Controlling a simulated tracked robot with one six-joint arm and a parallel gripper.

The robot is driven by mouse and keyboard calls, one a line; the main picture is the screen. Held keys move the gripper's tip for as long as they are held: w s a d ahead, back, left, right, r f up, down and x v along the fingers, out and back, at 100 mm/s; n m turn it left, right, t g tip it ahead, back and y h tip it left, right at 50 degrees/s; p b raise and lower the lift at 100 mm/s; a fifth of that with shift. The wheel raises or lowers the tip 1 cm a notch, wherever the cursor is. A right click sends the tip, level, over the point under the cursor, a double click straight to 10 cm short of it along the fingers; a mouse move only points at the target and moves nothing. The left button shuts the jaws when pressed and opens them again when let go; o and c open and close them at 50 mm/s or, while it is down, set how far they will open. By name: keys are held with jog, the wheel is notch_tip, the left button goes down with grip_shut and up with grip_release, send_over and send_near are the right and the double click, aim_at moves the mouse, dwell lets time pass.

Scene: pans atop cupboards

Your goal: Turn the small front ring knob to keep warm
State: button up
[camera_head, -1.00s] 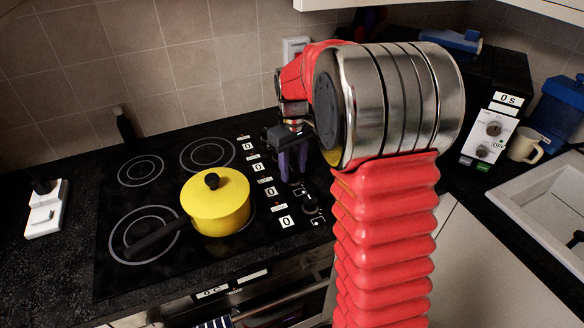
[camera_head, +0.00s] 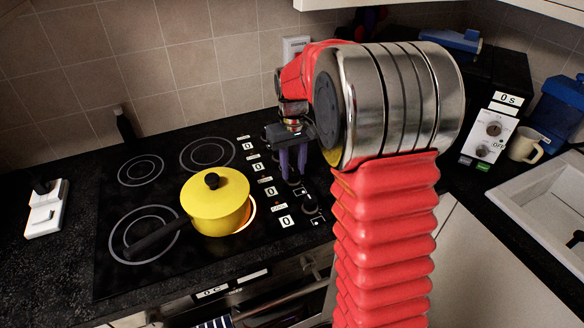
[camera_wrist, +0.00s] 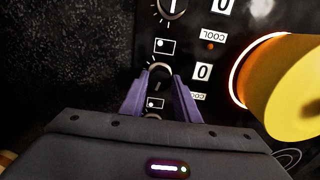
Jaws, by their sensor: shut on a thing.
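A row of black knobs runs along the right side of the black glass hob (camera_head: 120,275). In the wrist view my gripper (camera_wrist: 158,82) has its purple fingers on either side of one knob (camera_wrist: 158,70), shut on it. A white card reading 0 (camera_wrist: 202,72) is beside it. In the head view my gripper (camera_head: 293,178) points down at the knob row and hides most of that knob. The knob's pointer setting cannot be read. A yellow lidded pot (camera_head: 217,203) stands on the front right ring, which glows orange (camera_head: 251,215) at the pot's edge.
Another knob (camera_wrist: 172,8) with a 0 card is near the wrist view's top edge. The pot's black handle (camera_head: 153,237) points to the front left. A white socket block (camera_head: 46,208) lies on the left counter. A mug (camera_head: 524,145) stands far right.

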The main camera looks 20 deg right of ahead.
aim_at(293, 171)
jog(key=shift+m, duration=1)
jog(key=o, duration=1.1)
jog(key=shift+c, duration=0.2)
notch_tip(293, 171, up, 14)
jog(key=shift+f, duration=0.15)
jog(key=shift+w, duration=0.15)
